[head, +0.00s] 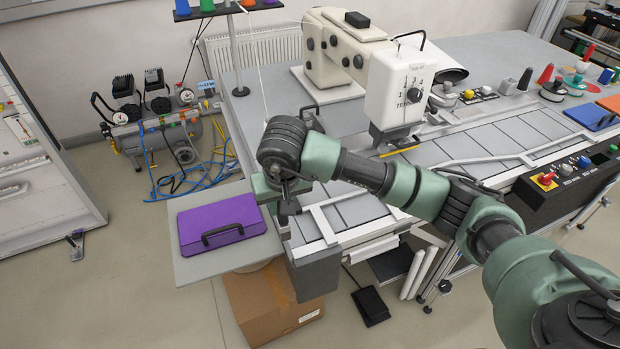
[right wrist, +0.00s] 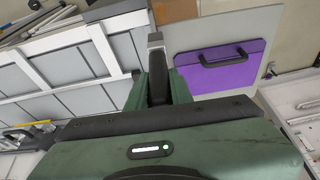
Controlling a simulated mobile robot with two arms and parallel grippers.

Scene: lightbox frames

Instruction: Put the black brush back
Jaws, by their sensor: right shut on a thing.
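My right gripper (head: 280,192) is over the near left corner of the sewing table, between the table and the purple case. In the right wrist view its green fingers (right wrist: 158,85) are shut on a narrow dark thing, which I take to be the black brush (right wrist: 157,68); it has a grey block-like end. In the head view the dark held piece (head: 288,208) shows just below the gripper, partly hidden by it. I cannot tell whether it touches the table. My left gripper is not in view.
A purple case (head: 222,224) with a black handle lies on a grey side shelf (head: 190,268). A dark grey box (head: 316,274) is at the table's near corner, above a cardboard box (head: 255,300). The sewing machine (head: 395,90) stands behind my arm. Coloured cones and pads are at right.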

